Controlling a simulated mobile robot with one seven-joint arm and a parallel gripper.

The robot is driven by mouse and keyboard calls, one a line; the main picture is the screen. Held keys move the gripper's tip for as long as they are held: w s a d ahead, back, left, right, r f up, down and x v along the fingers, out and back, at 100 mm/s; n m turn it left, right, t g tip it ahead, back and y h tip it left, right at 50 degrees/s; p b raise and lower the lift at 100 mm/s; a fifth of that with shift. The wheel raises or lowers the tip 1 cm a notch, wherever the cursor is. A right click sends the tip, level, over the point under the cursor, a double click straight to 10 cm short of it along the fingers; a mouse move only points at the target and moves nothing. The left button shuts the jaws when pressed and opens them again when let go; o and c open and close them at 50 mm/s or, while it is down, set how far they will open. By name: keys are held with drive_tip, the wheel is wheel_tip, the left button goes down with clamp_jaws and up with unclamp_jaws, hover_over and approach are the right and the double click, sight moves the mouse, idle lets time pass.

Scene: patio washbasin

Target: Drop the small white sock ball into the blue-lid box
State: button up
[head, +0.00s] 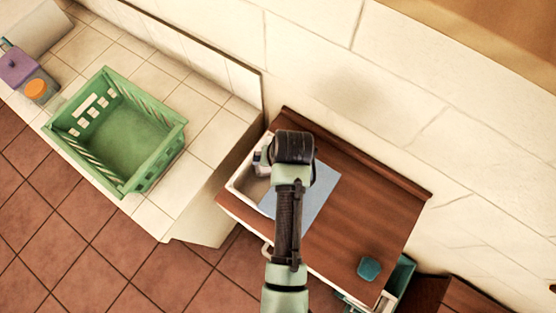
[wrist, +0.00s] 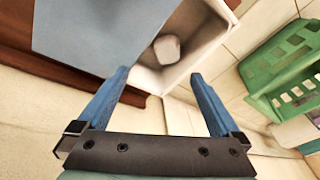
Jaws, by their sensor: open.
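The white box (wrist: 187,70) stands open below my gripper, and its pale wall also shows in the head view (head: 236,186). Its flat grey-blue lid (wrist: 95,35) lies beside the opening and covers part of it; the lid also shows in the head view (head: 318,200). A small whitish rounded lump, seemingly the sock ball (wrist: 168,48), lies inside the box, apart from my fingers. My gripper (wrist: 161,73) is open and empty, its two blue fingers spread above the box edge. In the head view my own arm hides the fingers and much of the box.
The box is on a brown wooden top (head: 365,215) with a raised back edge by the wall. A small teal object (head: 369,268) lies at its front right. A green crate (head: 76,155) stands on the tiled counter at left, near purple-lidded (head: 17,67) and orange-lidded (head: 36,90) containers.

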drive_tip(key=b+v, duration=0.2)
drive_tip(key=v, duration=1)
drive_tip(key=shift+r+b, duration=0.35)
drive_tip(key=shift+r, duration=0.05)
drive_tip(key=shift+s, duration=0.1)
